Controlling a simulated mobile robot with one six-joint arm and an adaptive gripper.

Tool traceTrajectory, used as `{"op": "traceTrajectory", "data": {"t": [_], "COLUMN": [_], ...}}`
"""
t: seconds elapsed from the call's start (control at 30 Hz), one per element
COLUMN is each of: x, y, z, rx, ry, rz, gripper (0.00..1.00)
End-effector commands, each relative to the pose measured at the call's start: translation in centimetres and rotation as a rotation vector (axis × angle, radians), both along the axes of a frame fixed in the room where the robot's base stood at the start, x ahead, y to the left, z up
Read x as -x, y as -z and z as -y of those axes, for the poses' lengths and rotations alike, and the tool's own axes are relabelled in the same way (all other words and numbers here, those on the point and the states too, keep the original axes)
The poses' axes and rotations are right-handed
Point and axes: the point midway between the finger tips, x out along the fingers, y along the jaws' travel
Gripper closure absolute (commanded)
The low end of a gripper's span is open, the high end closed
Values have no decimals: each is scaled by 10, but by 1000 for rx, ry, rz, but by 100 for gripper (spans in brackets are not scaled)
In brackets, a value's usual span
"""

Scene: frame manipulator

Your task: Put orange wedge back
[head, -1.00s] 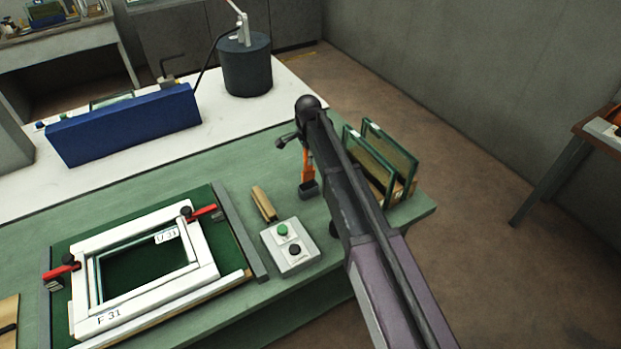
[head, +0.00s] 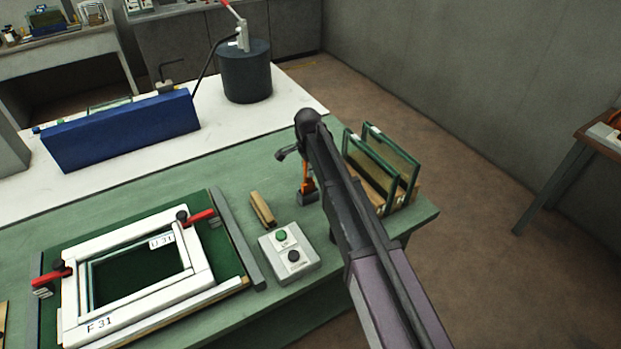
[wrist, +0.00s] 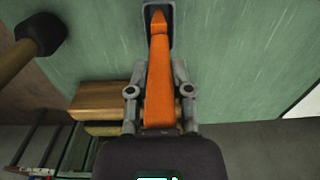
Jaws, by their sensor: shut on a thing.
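The orange wedge (wrist: 160,80) is a long tapered strip in the wrist view. My gripper (wrist: 160,92) is shut on it, with a finger on each side. The wedge's pointed end lies over the dark grey holder (wrist: 152,12) on the green bench. I cannot tell whether the tip is inside the holder or just above it. In the head view the orange wedge (head: 306,184) stands roughly upright at the small dark holder (head: 307,198). My arm hides much of the gripper there.
A rack with glass panes (head: 404,170) stands close right of the wedge. A button box (head: 289,262) and wooden block (head: 262,208) lie left. A white frame (head: 205,250) is clamped further left. A black-headed tool (wrist: 40,32) is near my gripper.

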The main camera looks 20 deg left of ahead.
Motion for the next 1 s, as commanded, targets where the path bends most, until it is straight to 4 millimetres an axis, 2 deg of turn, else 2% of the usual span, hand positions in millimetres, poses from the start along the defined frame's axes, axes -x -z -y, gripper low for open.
{"op": "traceTrajectory", "data": {"t": [0.1,0.33,0.97,1.0], "x": [0,0,0,0], "y": [13,30,36,35], "z": [0,0,0,0], "rx": [0,0,0,0], "ry": [0,0,-1,-1], "rz": [0,0,0,0], "gripper": [100,100,100,64]}}
